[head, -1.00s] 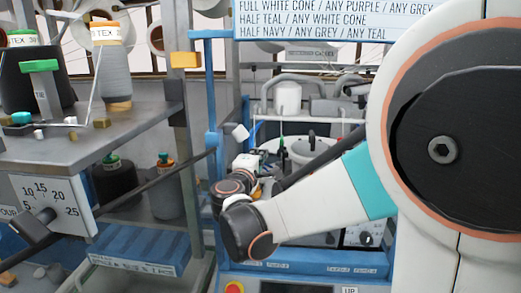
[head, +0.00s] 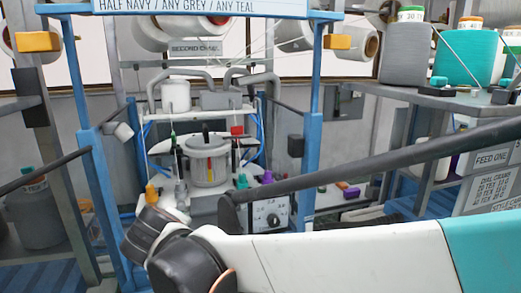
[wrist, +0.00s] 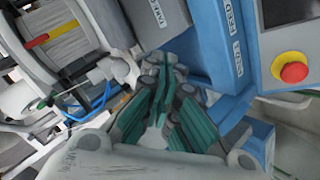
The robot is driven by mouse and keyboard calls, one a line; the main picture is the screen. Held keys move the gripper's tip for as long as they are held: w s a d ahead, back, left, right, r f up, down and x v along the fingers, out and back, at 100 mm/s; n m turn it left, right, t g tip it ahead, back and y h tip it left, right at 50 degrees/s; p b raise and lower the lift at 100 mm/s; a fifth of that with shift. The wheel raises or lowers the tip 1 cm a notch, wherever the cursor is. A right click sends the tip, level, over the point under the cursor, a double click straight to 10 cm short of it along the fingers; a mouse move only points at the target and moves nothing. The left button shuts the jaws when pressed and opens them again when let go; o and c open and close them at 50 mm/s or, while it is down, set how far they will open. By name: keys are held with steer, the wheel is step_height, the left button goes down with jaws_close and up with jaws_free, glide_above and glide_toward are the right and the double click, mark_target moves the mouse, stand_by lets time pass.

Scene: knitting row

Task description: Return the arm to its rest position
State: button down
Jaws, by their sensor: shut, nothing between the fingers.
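My gripper (wrist: 164,78) shows in the wrist view, with dark joints and teal finger pads. Its fingers are together and hold nothing. It points toward the knitting machine's blue frame, and I cannot tell how close it is. In the head view my arm (head: 340,262) stretches from the lower right to the lower middle, its dark joints in front of the machine. The gripper itself is not clearly visible there.
The knitting machine with its round cylinder (head: 207,160) stands behind my arm, between blue posts (head: 98,190). A dark bar (head: 390,155) crosses to the right. Yarn cones (head: 468,52) stand on a right shelf. A red button (wrist: 294,73) is near the gripper.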

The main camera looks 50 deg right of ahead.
steer(key=s+a+f+m+g+y+b, duration=0.1)
steer(key=s+a+f+m+y+b, duration=0.2)
steer(key=s+a+f+y, duration=0.3)
steer(key=s+a+f+b, duration=0.1)
steer(key=s+a+f, duration=0.4)
steer(key=s, duration=0.1)
steer(key=shift+s+f+m+g+y+b, duration=0.25)
steer(key=shift+s+m+g+y+b, duration=0.05)
steer(key=shift+s+g+b, duration=0.1)
